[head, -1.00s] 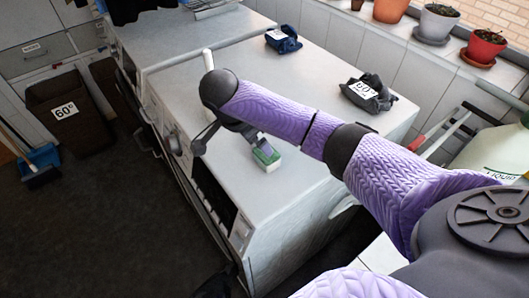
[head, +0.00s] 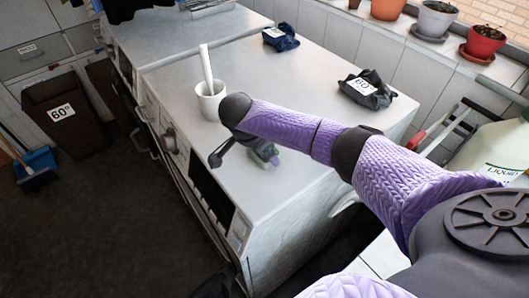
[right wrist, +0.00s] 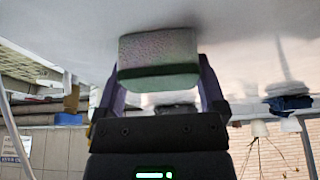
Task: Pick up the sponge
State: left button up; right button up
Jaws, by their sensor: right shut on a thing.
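The green sponge (head: 264,155) is on or just above the white machine top, near its front edge. It is mostly hidden behind my right gripper (head: 245,155) in the head view. In the right wrist view the sponge (right wrist: 158,62) is a pale block with a green layer, held between the two fingers of my right gripper (right wrist: 158,85). That gripper is shut on it. The sponge appears to be against or very near the white surface, and I cannot tell if it is lifted. My left gripper is not in view.
A white cup (head: 209,104) with a white stick stands close behind the gripper. Dark blue cloth (head: 281,38) and dark grey cloth (head: 368,92), tagged 60, lie farther back. A brown bin (head: 64,116) stands on the floor. The middle of the machine top is clear.

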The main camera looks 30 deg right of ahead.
notch_tip(320, 180, up, 9)
jog(key=shift+r+p, duration=0.1)
jog(key=shift+p, duration=1.15)
jog(key=shift+r, duration=0.45)
